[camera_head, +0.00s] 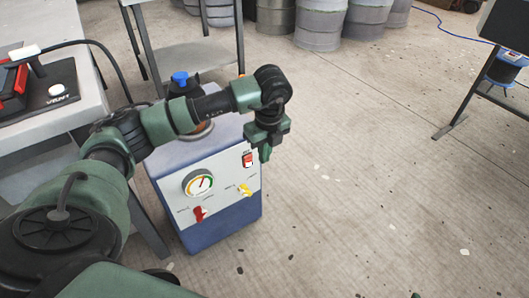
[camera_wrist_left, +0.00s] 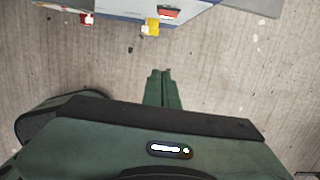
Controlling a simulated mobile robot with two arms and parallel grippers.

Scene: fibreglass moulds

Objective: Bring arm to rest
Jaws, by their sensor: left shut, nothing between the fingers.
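My left arm comes in from the left in the head view, green and black, bent at the wrist over the blue and white pump unit. My left gripper (camera_head: 264,155) points down in front of the unit's right side. Its fingers are shut and empty; they also show closed together in the left wrist view (camera_wrist_left: 160,75), above bare floor. My right gripper is not in either view.
The pump unit (camera_head: 225,205) has a round gauge (camera_head: 198,183), a red handle (camera_head: 200,214), a yellow handle (camera_head: 244,190) and a red switch (camera_head: 247,160). A grey table (camera_head: 85,95) stands left. Metal drums (camera_head: 320,22) stand behind. The floor at right is mostly clear.

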